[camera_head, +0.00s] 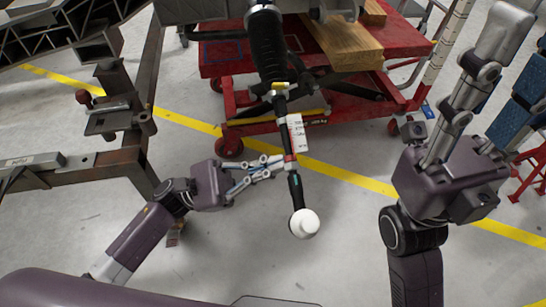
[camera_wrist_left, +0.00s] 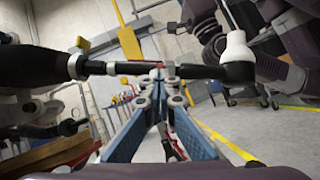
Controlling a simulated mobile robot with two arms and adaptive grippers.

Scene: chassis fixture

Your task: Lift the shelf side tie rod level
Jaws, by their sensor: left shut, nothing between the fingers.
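The tie rod (camera_head: 281,105) hangs from the chassis underside, with a black ribbed boot above, a paper tag, and a white round end (camera_head: 304,223) at the bottom. It slants down rather than level in the head view. My left gripper (camera_head: 284,164) is shut with nothing held; its fingertips are at the rod's lower part. In the left wrist view the rod (camera_wrist_left: 125,68) crosses by the blue-padded fingertips (camera_wrist_left: 160,85), white end at right. I cannot tell whether they touch. My right gripper (camera_head: 518,62) is open and empty, away to the right.
A red lift cart (camera_head: 222,55) with wooden blocks (camera_head: 345,42) stands behind the rod. A metal stand (camera_head: 125,150) is at the left, close to my left arm. Grey floor with a yellow line (camera_head: 345,174) is clear around the rod's lower end.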

